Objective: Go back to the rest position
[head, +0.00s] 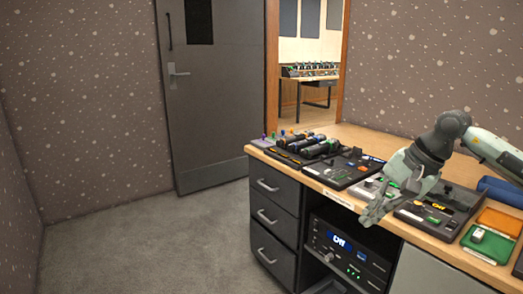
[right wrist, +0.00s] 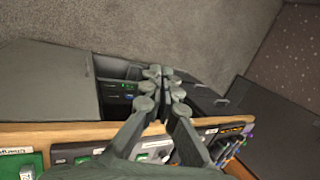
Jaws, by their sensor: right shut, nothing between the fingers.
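My right gripper (head: 370,214) reaches in from the right over the front edge of the wooden desk (head: 350,140), its fingers pointing down and left. It is shut and empty. In the right wrist view its fingertips (right wrist: 162,76) are together, past the desk's edge and above the rack unit and floor. Dark fader panels lie on the desk: one (head: 347,170) left of the gripper, one (head: 440,208) right of it. Another panel is partly hidden behind the gripper. My left gripper is not in view.
Black drawers (head: 272,212) and a rack unit (head: 345,255) are under the desk. Orange (head: 499,222) and green (head: 488,244) items and a blue roll (head: 500,191) lie at the right. The carpet (head: 150,240) is clear.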

